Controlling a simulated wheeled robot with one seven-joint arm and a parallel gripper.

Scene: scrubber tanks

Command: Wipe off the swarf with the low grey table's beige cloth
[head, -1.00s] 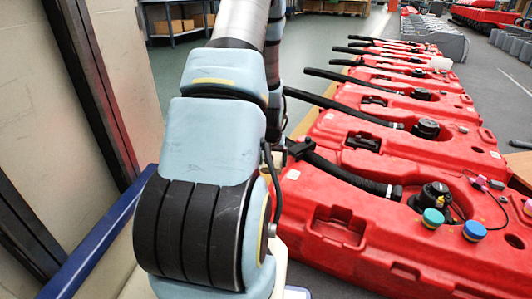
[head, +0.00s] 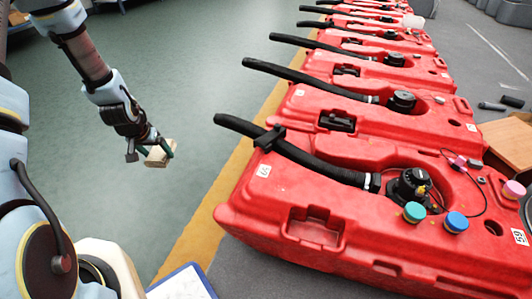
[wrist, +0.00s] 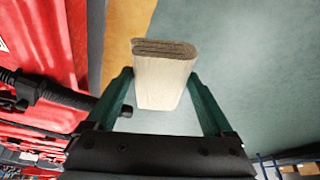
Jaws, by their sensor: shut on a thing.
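My gripper (head: 153,149) hangs at the left in the head view, over the green floor and left of the red tanks. It is shut on the beige cloth (head: 160,156), a folded pad. In the wrist view the cloth (wrist: 163,84) sits between the dark green fingers of my gripper (wrist: 160,92), its layered folded edge facing away from the palm. The cloth is clear of the tanks in the head view. I cannot make out any swarf in either view. The low grey table is not in view.
A row of red tanks (head: 290,220) with black hoses runs away on the right. The nearest carries a teal cap (head: 414,212) and a blue cap (head: 456,222). The green floor beside the yellow strip (head: 205,225) is open.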

